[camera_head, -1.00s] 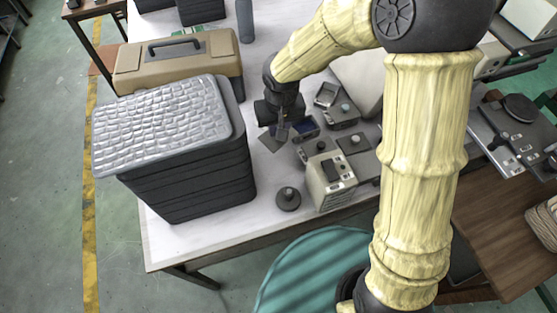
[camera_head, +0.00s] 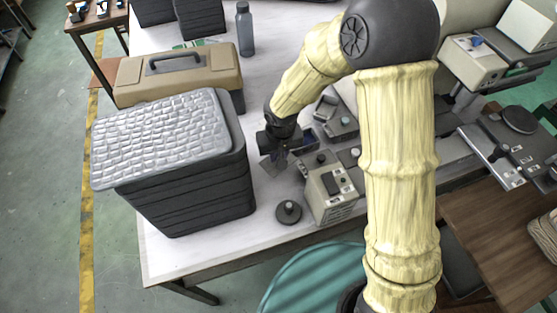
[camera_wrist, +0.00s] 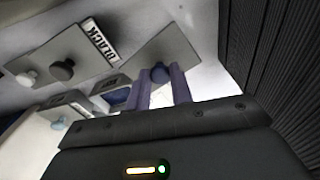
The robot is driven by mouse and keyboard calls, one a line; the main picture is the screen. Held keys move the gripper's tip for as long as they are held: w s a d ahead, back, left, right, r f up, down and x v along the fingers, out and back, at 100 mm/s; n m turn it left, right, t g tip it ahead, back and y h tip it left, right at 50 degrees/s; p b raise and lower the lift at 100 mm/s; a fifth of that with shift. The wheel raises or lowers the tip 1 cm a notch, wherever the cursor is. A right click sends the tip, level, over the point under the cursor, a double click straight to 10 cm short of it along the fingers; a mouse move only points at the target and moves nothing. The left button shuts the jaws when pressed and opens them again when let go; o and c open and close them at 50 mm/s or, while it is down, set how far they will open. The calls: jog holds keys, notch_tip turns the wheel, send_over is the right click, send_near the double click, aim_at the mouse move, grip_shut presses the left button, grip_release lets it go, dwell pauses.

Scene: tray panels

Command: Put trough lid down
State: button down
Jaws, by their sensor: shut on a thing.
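My gripper (camera_head: 277,155) hangs over the white table between the grey bin and the group of small boxes. In the wrist view its two purple-grey fingers (camera_wrist: 161,82) are shut on the dark round knob of a thin grey square lid (camera_wrist: 166,48). In the head view the lid (camera_head: 272,164) shows as a tilted dark plate below the gripper, partly hidden by it. An open trough with a blue inside (camera_head: 304,142) stands just right of the gripper; it also shows in the wrist view (camera_wrist: 116,97). The lid is apart from this trough.
A dark bin with a silver quilted top (camera_head: 160,135) stands close on the left. A tan toolbox (camera_head: 178,75) is behind it. A beige control box (camera_head: 331,192) and a round knobbed weight (camera_head: 288,212) stand in front. In the wrist view other knobbed lids and a BLACK label (camera_wrist: 101,40) show.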

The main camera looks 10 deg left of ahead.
notch_tip(320, 180, down, 3)
jog(key=shift+s+f, duration=0.15)
jog(key=shift+s+d+f, duration=0.15)
jog(key=shift+d+f, duration=0.1)
jog(key=c, duration=1.2)
grip_release()
jog(key=shift+d+f, duration=0.1)
jog(key=shift+c, duration=0.2)
notch_tip(320, 180, up, 12)
jog(key=p, duration=0.1)
jog(key=shift+s, duration=0.4)
